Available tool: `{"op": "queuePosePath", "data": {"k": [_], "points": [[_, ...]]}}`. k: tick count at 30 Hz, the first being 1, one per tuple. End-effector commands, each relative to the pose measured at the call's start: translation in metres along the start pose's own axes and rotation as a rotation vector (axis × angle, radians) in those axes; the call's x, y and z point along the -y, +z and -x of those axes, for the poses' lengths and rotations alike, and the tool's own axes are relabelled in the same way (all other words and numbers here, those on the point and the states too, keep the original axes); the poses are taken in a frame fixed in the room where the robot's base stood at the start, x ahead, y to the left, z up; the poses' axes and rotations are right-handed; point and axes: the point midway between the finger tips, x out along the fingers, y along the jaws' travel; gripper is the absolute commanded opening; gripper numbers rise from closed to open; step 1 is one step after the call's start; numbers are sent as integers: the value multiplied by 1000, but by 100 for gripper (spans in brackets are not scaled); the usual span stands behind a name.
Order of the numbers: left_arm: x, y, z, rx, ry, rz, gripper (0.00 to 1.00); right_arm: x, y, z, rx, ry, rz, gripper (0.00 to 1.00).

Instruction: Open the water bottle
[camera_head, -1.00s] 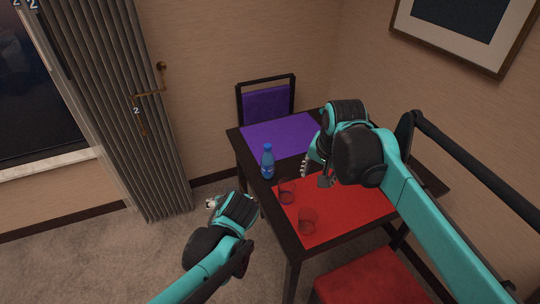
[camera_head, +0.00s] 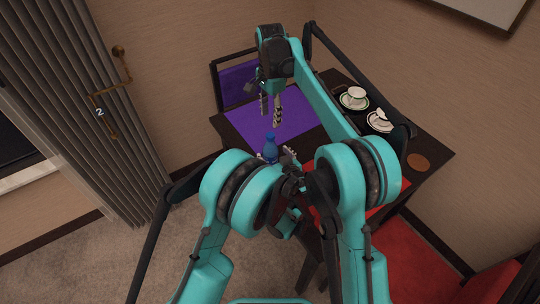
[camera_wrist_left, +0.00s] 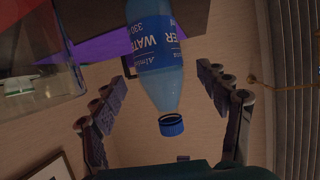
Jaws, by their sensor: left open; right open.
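The blue water bottle (camera_head: 270,149) stands on the table by the purple placemat, its lower part hidden by my left arm in the head view. In the left wrist view the bottle (camera_wrist_left: 157,62) appears upside down, with its blue cap (camera_wrist_left: 171,125) on. My left gripper (camera_head: 276,156) is open at the bottle, partly hidden by my own arm links. In the left wrist view the left gripper (camera_wrist_left: 160,78) has its fingers on either side of the bottle, with visible gaps. My right gripper (camera_head: 270,108) is open and empty, fingers pointing down, above the purple placemat beyond the bottle.
A clear glass (camera_wrist_left: 40,65) is close to one left finger in the left wrist view. Cups on saucers (camera_head: 355,98) and a round brown coaster (camera_head: 418,162) are on the table's right side. My arms cover much of the red placemat (camera_head: 385,190).

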Motion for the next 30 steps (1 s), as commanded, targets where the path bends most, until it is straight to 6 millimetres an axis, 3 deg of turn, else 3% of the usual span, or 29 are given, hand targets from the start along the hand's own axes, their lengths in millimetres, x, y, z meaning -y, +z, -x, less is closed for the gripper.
{"op": "queuePosePath", "data": {"k": [7, 18, 20, 27, 30], "points": [[1, 0, -33, 0, -2, 0, 75, 0, 0, 0, 0, -1, 1, 47], [0, 0, -40, 1, 0, -1, 75, 0, 0, 0, 0, -1, 1, 47], [0, 0, -40, 1, 0, -1, 62, 0, 0, 0, 0, -1, 2, 47], [0, 0, -40, 1, 0, -1, 0, 0, 0, 0, 0, -1, 2, 47], [0, 0, -40, 1, 0, -1, 0, 0, 0, 0, 0, -1, -9, 47]]}}
